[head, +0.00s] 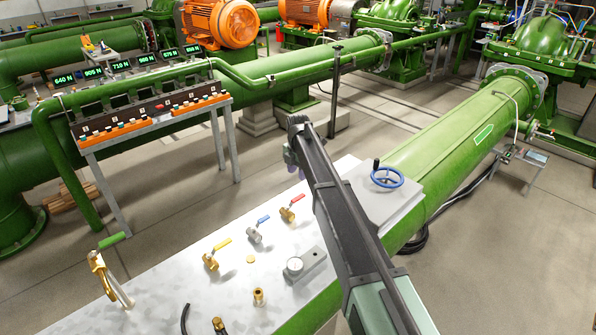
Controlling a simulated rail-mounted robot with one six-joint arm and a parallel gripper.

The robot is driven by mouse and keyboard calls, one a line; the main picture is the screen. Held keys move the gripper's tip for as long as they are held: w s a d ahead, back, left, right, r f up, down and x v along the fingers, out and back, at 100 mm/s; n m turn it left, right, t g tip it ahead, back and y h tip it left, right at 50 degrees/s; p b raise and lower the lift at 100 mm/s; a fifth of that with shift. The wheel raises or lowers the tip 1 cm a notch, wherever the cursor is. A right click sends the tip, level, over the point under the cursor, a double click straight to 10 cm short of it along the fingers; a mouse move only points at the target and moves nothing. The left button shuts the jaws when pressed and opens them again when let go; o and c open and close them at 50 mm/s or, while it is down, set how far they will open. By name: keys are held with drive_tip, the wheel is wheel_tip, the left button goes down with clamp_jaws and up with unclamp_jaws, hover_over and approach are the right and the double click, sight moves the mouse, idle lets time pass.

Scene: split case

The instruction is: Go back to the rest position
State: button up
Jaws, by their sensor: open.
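My arm reaches up from the bottom of the head view, above the right part of the metal-topped bench (150,285). My gripper (290,158) is at the far end of the arm, small and partly hidden by the wrist. It is open, and I see nothing held in it. It appears over the far edge of the bench, left of the blue handwheel (387,174); its exact height is hard to tell.
Valves with yellow (211,260), blue (255,234) and red (290,211) levers stand on the bench, with a gauge block (304,263) near my arm. A green pipe (460,140) runs at right. A panel rack (150,118) stands at left. Floor between is clear.

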idle(0.3)
drive_tip(key=s+d+m, duration=0.6)
drive_tip(key=s+m, duration=0.3)
drive_tip(key=s, duration=0.4)
drive_tip(key=s+d+f+m+b, duration=0.1)
drive_tip(key=s+d+m, duration=0.6)
drive_tip(key=s, duration=0.6)
drive_tip(key=s+d+m, duration=0.6)
drive_tip(key=s+m, duration=0.5)
drive_tip(key=s, duration=0.2)
drive_tip(key=shift+s+d+f+b, duration=0.15)
drive_tip(key=shift+d+b, duration=0.15)
drive_tip(key=shift+b, duration=0.05)
